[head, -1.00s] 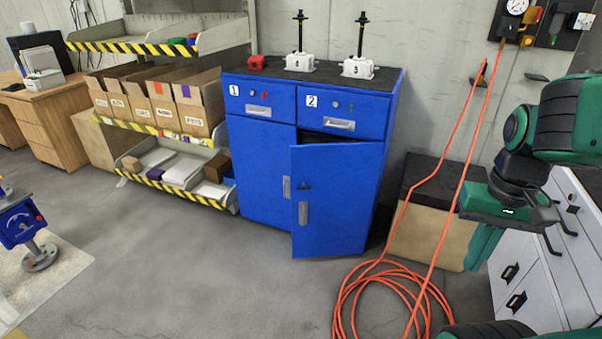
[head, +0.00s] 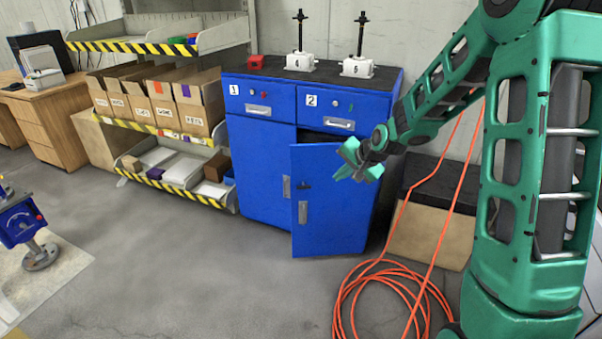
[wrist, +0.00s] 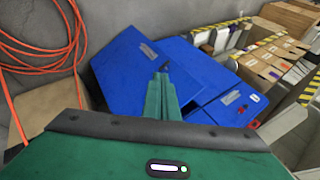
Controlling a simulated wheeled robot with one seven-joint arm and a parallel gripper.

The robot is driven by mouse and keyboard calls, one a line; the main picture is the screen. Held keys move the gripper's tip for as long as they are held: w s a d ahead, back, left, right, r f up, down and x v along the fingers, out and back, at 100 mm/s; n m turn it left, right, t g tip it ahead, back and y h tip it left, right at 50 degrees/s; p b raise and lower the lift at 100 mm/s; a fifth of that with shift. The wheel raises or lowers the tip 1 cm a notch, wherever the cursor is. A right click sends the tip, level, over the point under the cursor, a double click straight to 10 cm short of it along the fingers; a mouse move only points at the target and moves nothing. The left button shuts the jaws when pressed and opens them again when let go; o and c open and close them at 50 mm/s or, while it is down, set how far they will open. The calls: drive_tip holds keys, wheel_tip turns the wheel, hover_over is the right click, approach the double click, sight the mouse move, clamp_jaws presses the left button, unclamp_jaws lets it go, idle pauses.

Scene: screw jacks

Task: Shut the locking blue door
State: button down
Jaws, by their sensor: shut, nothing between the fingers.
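The blue cabinet (head: 265,175) stands against the wall. Its right door (head: 325,195) is ajar, swung out at the front, with a dark gap along its top. The door has a grey handle (head: 302,212) and a small dark lock above it. The left door is closed. My gripper (head: 348,165) is in front of the upper right part of the open door in the head view; contact cannot be told. In the wrist view the shut, empty fingers (wrist: 163,90) point toward the blue door (wrist: 130,70).
Drawers 1 and 2 (head: 345,112) sit above the doors. Screw jacks (head: 300,55) and a red box stand on top. An orange hose (head: 385,290) lies coiled on the floor at the cabinet's right. A shelf with cardboard boxes (head: 150,105) is on the left.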

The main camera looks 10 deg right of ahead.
drive_tip(key=w+a+f+m+t+y, duration=0.3)
drive_tip(key=w+a+f+m, duration=0.15)
drive_tip(key=w+a, duration=0.55)
drive_tip(key=m+t+h, duration=0.7)
drive_tip(key=m+h, duration=0.1)
drive_tip(key=m, duration=1.6)
approach(301, 165)
drive_tip(key=shift+n, duration=0.35)
drive_tip(key=w, duration=0.4)
drive_tip(key=w+d, duration=0.1)
drive_tip(key=w, duration=0.1)
drive_tip(key=shift+w+f, duration=0.15)
drive_tip(key=shift+w, duration=0.15)
